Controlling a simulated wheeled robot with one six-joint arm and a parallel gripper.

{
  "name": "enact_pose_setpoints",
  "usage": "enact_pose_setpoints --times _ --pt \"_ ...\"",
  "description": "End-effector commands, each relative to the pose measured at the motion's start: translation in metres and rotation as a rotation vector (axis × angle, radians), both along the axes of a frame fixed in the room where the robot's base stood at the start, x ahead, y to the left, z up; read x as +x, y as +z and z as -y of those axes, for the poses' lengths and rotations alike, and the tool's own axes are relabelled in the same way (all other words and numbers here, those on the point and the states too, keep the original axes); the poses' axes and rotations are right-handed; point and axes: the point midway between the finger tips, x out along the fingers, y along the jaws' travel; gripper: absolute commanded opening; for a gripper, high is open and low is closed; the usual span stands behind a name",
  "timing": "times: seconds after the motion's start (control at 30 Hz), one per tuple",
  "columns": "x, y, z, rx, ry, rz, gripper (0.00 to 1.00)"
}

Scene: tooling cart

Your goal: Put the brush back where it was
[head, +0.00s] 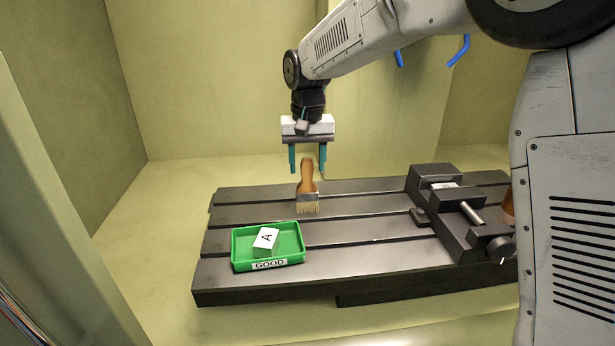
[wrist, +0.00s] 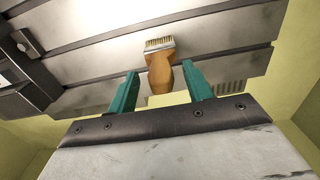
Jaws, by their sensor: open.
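The brush (head: 307,187) has a brown wooden handle, a metal band and pale bristles. It lies on the dark slotted table (head: 350,232) near its back edge, with the bristles toward the front. My gripper (head: 307,171) is open above the brush's handle end, its two teal fingers apart. In the wrist view the brush (wrist: 159,68) shows ahead of the fingertips, with the handle end toward the gap between them (wrist: 163,80). The fingers do not appear to touch it.
The table's middle is clear.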

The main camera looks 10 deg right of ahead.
Motion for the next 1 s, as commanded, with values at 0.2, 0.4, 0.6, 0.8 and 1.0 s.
enact_pose_setpoints --times 0.2,0.4,0.6,0.8,1.0 --pt "0.000 0.046 0.000 0.001 0.000 0.003 0.51" --pt "0.000 0.067 0.000 0.000 0.000 0.001 0.51" --pt "0.000 0.071 0.000 0.000 0.000 -0.001 0.51" --pt "-0.020 0.084 0.020 0.003 -0.003 0.010 0.51" --pt "-0.102 0.110 0.084 0.008 -0.007 0.036 0.51"
